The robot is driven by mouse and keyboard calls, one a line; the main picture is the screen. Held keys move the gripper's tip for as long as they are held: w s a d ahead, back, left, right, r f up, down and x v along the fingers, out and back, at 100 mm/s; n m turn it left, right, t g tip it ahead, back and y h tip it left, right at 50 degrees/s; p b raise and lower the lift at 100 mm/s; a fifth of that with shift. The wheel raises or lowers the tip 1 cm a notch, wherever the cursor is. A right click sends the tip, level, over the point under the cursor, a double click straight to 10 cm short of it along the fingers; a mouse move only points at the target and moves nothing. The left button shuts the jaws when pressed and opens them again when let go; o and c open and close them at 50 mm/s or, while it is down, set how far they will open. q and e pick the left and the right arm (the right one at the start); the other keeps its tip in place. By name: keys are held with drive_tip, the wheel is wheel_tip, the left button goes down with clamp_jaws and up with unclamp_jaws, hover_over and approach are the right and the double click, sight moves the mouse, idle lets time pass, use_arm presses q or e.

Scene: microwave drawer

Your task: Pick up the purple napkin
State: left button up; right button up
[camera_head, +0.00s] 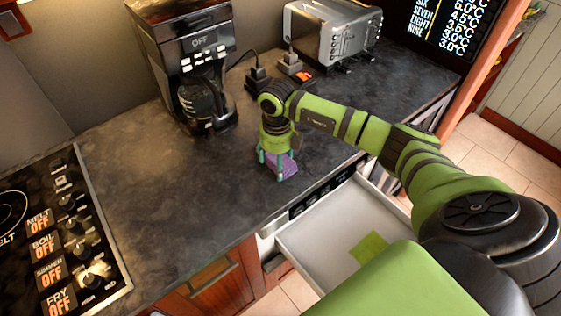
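The purple napkin (287,167) lies on the dark countertop (215,190) close to its front edge, above the open drawer. My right gripper (275,163) points down right over it. Its teal fingers stand apart, at the napkin's left and front sides, and look open. The gripper body hides part of the napkin, and I cannot tell whether a finger touches it. My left gripper is not in view.
A coffee maker (188,60) and a toaster (330,35) stand at the back. Black and grey plugs with an orange item lie behind the gripper. An open white drawer (310,255) holds a green square (368,247). The stove (60,240) is left; bare counter lies between.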

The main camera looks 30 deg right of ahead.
drive_tip(key=shift+s, duration=0.1)
drive_tip(key=shift+r+b, duration=0.5)
wheel_tip(320, 180, up, 3)
drive_tip(key=shift+f+b, duration=0.1)
drive_tip(key=shift+b, duration=0.75)
drive_tip(key=d+r+b, duration=0.2)
drive_tip(key=d+r, duration=0.1)
drive_tip(key=d, duration=0.3)
drive_tip(key=w+d+r+b, duration=0.1)
drive_tip(key=d+r+b, duration=0.1)
drive_tip(key=d+r, duration=0.2)
drive_tip(key=shift+d, duration=0.85)
drive_tip(key=shift+w, duration=0.1)
